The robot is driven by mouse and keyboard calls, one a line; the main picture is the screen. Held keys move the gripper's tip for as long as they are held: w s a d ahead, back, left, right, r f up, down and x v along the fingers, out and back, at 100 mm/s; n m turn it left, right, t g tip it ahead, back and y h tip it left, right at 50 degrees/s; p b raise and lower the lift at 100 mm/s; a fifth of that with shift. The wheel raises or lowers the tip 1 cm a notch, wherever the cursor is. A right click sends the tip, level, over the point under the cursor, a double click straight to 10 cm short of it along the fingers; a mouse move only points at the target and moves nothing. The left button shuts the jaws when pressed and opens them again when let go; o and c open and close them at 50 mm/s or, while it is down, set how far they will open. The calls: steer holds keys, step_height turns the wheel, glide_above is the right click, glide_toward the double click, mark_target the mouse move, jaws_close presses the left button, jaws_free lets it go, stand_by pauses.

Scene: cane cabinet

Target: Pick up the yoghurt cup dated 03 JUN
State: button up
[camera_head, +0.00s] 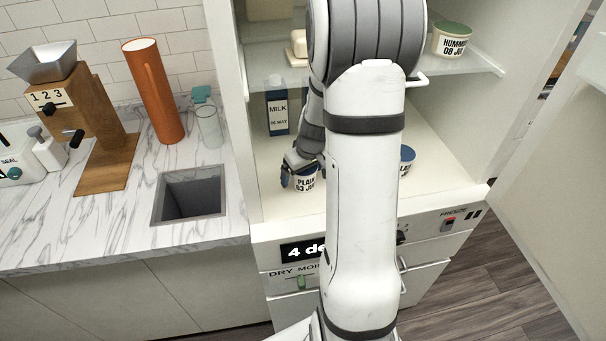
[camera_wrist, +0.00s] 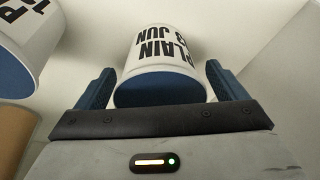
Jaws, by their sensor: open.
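The yoghurt cup (camera_wrist: 162,52) is white with a dark blue end and reads PLAIN and what looks like 3 JUN, upside down in the wrist view. In the head view this cup (camera_head: 305,181) stands on the cabinet's lower shelf, its date partly legible. My gripper (camera_wrist: 160,90) is open, with one finger on each side of the cup. Whether the fingers touch it cannot be told. In the head view my gripper (camera_head: 303,163) is at the cup, partly hidden by my arm.
Another similar cup (camera_head: 406,158) stands to the right, partly behind my arm; a PLAIN cup (camera_wrist: 25,35) shows at upper left in the wrist view. A milk carton (camera_head: 277,108) stands behind on the left. A glass shelf (camera_head: 475,62) above holds a hummus tub (camera_head: 451,40).

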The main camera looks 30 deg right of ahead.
steer(key=c, duration=1.1)
steer(key=shift+r, duration=0.15)
steer(key=shift+r, duration=0.5)
step_height(320, 180, up, 2)
steer(key=shift+w+r+b, duration=0.1)
steer(key=shift+r+b, duration=0.05)
steer(key=shift+b, duration=0.4)
steer(key=s+a+b, duration=0.1)
steer(key=s+a, duration=0.1)
steer(key=s, duration=0.3)
steer(key=s+a+b, duration=0.1)
steer(key=s, duration=0.3)
steer(key=s+a+b, duration=0.2)
steer(key=s, duration=0.3)
steer(key=shift+s+a+f, duration=0.25)
steer(key=shift+s+a, duration=0.1)
steer(key=shift+s+a+r+b, duration=0.1)
steer(key=shift+s+a+b, duration=0.1)
steer(key=shift+s+b, duration=0.35)
steer(key=shift+s+a+r+b, duration=0.1)
steer(key=shift+s+a+b, duration=0.1)
steer(key=shift+s+b, duration=0.35)
